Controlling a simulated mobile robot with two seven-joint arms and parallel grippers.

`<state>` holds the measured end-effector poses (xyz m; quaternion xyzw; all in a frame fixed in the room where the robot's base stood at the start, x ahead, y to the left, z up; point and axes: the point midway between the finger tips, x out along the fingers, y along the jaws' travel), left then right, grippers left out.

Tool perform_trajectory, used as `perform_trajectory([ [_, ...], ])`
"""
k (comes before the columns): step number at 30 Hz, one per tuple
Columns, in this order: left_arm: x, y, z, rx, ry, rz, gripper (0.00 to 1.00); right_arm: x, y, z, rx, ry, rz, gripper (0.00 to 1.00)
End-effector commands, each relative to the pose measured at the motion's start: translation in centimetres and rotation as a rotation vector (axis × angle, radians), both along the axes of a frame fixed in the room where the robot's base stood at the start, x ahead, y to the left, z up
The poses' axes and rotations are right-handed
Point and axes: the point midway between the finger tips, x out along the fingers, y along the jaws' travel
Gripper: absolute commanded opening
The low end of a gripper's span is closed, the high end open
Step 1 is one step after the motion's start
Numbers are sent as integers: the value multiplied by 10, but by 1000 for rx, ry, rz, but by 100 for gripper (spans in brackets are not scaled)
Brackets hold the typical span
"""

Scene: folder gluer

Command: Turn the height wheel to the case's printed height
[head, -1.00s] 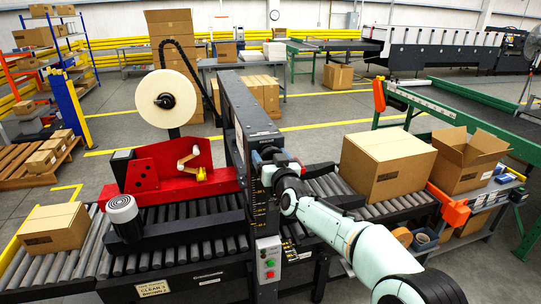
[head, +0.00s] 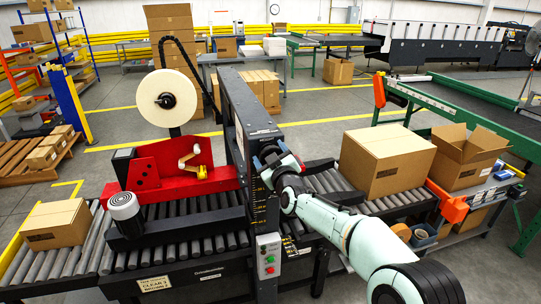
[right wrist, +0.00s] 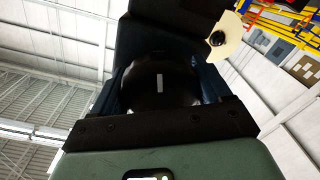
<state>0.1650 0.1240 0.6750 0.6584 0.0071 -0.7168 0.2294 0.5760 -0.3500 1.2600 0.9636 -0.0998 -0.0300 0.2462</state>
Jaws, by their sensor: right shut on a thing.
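My right gripper (head: 270,160) is at the upper part of the black column of the case sealer (head: 240,110). In the right wrist view, the black round height wheel (right wrist: 160,85), with a short white mark on its face, sits between the fingers, and the gripper is shut on it. In the head view the gripper mostly hides the wheel. A scale with yellow marks (head: 259,205) runs down the column below it; its figures are too small to read. A closed cardboard case (head: 388,165) stands on the rollers right of the column; its print is not legible. My left gripper is out of view.
A red sealing unit (head: 175,180) and tape roll (head: 166,98) are left of the column. A small box (head: 55,223) sits at the left end of the rollers. A control box with buttons (head: 268,256) hangs below. An open carton (head: 465,160) stands at the right.

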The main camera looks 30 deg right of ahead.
Motion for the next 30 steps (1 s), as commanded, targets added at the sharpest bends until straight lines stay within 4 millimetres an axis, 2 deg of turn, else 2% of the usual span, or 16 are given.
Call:
perform_trajectory([
  [11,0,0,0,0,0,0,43,0,0,-2,-5,5,0,47],
  [12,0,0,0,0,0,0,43,0,0,-2,-5,5,0,80],
  [14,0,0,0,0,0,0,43,0,0,-2,-4,5,0,100],
  [23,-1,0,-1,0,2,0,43,-3,1,-1,-4,2,0,100],
  [26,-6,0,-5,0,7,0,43,-13,3,-1,-3,2,2,100],
  [30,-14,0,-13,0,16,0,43,-40,8,-2,0,1,2,100],
])
